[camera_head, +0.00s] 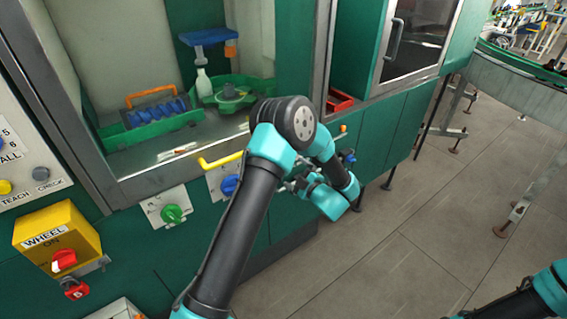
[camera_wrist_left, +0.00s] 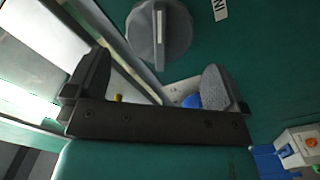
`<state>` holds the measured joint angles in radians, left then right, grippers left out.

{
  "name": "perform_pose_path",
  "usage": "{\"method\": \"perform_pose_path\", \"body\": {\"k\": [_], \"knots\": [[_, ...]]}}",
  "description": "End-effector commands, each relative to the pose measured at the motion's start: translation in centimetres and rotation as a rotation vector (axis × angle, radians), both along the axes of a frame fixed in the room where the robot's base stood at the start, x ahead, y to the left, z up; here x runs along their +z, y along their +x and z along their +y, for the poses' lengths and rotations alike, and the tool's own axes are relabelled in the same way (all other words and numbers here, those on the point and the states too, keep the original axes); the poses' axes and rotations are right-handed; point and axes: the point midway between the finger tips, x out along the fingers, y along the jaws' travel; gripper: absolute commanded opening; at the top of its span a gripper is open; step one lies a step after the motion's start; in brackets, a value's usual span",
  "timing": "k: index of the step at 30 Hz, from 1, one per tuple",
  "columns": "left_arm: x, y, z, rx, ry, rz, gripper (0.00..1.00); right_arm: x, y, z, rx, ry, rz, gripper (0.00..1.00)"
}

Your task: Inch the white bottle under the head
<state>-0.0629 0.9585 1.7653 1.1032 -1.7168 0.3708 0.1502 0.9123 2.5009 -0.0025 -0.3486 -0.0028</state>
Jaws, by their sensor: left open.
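The white bottle (camera_head: 203,82) stands upright inside the open green cabinet, just below the blue head (camera_head: 205,37); from this angle I cannot tell whether it is exactly centred under it. A green round tray (camera_head: 245,82) is right beside the bottle. My left gripper (camera_head: 290,185) is outside the cabinet, low in front of the green panel and well away from the bottle. In the left wrist view its two fingers (camera_wrist_left: 157,85) are spread apart with nothing between them. The bottle is not in that view. My right gripper is out of view.
A grey knob (camera_wrist_left: 158,30) lies beyond the left fingers. On the panel are a yellow handle (camera_head: 219,161), a blue knob (camera_head: 229,185) and a green knob (camera_head: 172,214). A yellow WHEEL box (camera_head: 58,240) is at left. A green rack (camera_head: 155,130) stands inside the cabinet.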

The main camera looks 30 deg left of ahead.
Motion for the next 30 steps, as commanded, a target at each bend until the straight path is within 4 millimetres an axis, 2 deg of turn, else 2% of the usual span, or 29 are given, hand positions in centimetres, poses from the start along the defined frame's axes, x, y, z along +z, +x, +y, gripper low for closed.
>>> {"method": "perform_pose_path", "body": {"k": [9, 15, 26, 30], "knots": [[0.0, 2.1, 5.0, 0.003, -0.001, -0.001, 1.0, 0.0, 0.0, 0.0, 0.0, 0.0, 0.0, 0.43], [0.0, 3.0, 6.9, 0.001, 0.0, 0.0, 1.0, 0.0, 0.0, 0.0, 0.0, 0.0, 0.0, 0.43], [0.0, 3.2, 7.3, 0.0, 0.0, 0.0, 1.0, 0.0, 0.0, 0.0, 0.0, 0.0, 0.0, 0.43], [0.0, 3.2, 7.3, 0.0, 0.0, 0.0, 0.88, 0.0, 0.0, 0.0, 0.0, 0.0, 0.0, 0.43]]}}
